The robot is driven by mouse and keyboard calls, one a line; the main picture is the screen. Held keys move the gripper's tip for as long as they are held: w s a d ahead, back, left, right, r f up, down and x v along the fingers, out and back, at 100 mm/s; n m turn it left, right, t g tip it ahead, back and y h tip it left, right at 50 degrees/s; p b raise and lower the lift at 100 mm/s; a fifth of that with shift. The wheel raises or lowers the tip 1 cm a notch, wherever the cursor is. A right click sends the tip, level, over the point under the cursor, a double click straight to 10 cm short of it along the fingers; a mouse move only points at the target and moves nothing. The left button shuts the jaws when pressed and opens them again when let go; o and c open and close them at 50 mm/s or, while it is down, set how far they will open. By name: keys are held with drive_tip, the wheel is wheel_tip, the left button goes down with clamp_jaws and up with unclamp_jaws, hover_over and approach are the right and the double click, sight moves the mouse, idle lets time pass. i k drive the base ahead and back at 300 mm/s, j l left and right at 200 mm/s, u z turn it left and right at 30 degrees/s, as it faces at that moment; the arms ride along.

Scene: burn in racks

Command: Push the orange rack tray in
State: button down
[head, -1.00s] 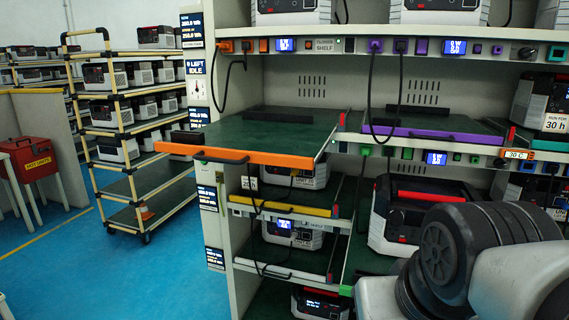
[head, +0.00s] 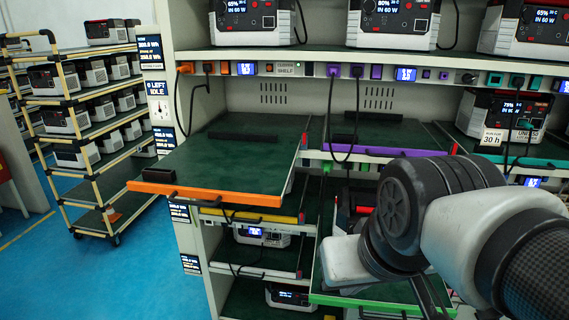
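The orange rack tray is a dark green shelf board (head: 225,165) with an orange front edge (head: 205,194) and a dark handle. It sticks out of the left bay of the rack, well past the purple tray's front edge. No unit stands on it; a low dark bar lies across its back part. My arm's large dark and white joints fill the right of the head view, to the right of the orange tray and apart from it in the picture. My gripper does not show clearly; my arm hides that region or it lies out of frame.
A purple-edged tray (head: 385,151) is at the right on the same level. Black cables hang in front of the rack. A yellow-edged tray (head: 258,216) is below, and a green-edged tray (head: 385,302) lies low behind my arm. Blue floor (head: 80,280) is clear at left.

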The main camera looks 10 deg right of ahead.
sight(250, 168)
drive_tip(key=l+z, duration=0.1)
drive_tip(key=z, duration=0.55)
drive_tip(key=u, duration=1.5)
drive_tip(key=i+z, duration=0.15)
drive_tip(key=i, duration=0.7)
